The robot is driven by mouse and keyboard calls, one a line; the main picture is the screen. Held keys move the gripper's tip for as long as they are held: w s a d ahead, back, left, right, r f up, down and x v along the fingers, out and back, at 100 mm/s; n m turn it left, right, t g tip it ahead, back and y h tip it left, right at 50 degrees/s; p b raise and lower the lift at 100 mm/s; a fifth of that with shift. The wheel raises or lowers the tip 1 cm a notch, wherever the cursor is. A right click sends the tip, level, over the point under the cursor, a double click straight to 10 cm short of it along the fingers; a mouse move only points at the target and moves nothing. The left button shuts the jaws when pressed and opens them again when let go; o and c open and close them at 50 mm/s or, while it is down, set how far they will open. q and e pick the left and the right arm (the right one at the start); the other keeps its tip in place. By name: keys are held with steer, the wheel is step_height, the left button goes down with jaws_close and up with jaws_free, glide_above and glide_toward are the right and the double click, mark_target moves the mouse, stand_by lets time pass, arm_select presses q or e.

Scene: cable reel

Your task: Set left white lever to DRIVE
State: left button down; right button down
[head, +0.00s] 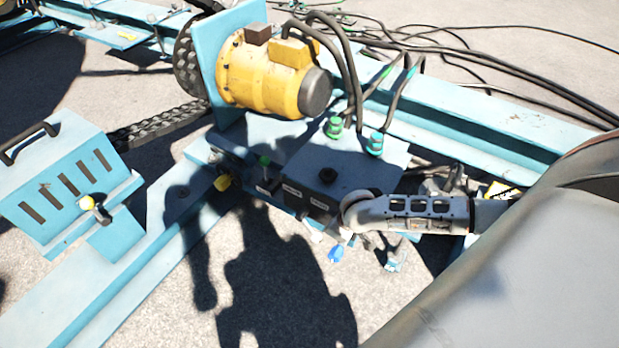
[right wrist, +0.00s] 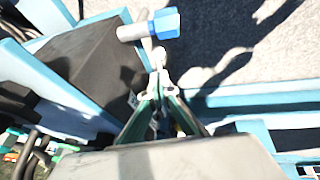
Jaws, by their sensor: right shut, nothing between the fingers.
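A pale lever with a blue end cap (right wrist: 163,23) stands out from the box just ahead of my right gripper in the right wrist view. A blue cap (head: 335,254) also shows in the head view, below the box. My right gripper (right wrist: 159,78) is shut and empty, its fingertips close to the lever's stem; I cannot tell if they touch. In the head view my right arm reaches in from the right, and the fingers are hard to make out. The lever's markings are too small to read. My left gripper is not in view.
A blue box with a black knob (head: 327,176) stands beside the arm. A yellow motor (head: 272,74) is behind it, with hoses and cables. A blue slotted panel (head: 65,185) is at the left. Open ground (head: 290,285) lies in front.

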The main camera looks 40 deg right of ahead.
mark_target(318, 237)
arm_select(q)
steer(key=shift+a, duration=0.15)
arm_select(e)
steer(key=shift+w+d, duration=0.1)
steer(key=shift+d, duration=0.05)
